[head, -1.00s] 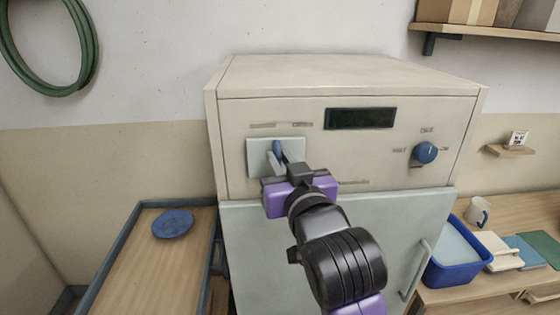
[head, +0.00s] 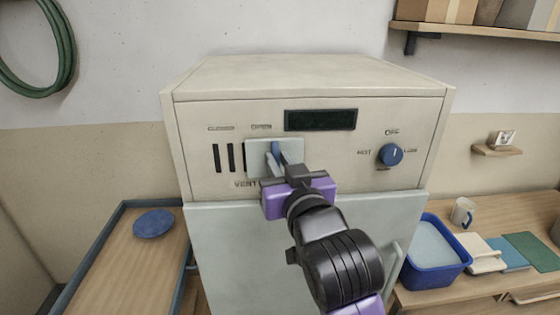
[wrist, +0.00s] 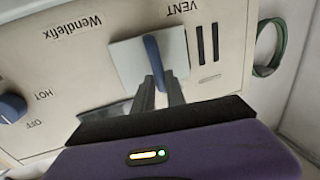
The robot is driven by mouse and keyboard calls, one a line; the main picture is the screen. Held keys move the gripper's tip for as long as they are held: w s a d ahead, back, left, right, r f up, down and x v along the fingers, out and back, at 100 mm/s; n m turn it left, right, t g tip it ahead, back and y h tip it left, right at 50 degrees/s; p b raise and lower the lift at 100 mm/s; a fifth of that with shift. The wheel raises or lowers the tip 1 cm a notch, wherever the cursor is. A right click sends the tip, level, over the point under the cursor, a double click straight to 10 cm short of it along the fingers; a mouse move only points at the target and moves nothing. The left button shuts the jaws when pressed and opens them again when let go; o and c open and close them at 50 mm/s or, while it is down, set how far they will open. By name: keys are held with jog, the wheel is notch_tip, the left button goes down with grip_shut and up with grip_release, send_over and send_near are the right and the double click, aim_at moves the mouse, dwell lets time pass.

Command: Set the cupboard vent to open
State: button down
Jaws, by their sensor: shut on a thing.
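The cupboard vent is a pale sliding plate (head: 257,160) with an upright blue handle (head: 275,150) on the cream panel. Dark slots (head: 223,158) show bare to the left of the plate, above the word VENT. The plate lies below the right one of two small labels (head: 261,126), which seems to read OPEN; the left label is too blurred to read. My gripper (head: 279,162) is shut on the blue handle. The wrist view, upside down, shows the handle (wrist: 153,58) between the fingers, the plate (wrist: 123,61) and the slots (wrist: 208,45).
A blue knob (head: 390,155) sits on the panel's right, beside HOT and OFF markings. A dark display (head: 320,120) is above. A wooden table with a blue plate (head: 154,223) stands left; a blue tub (head: 436,281) and mug (head: 463,212) stand on the right bench.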

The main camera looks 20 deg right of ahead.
jog(key=shift+d, duration=0.1)
jog(key=c, duration=1.4)
grip_release()
jog(key=shift+s+d, duration=0.1)
jog(key=shift+s, duration=0.1)
jog(key=s, duration=0.7)
jog(key=shift+s+a+b, duration=0.3)
jog(key=shift+a, duration=0.15)
jog(key=shift+r, duration=0.1)
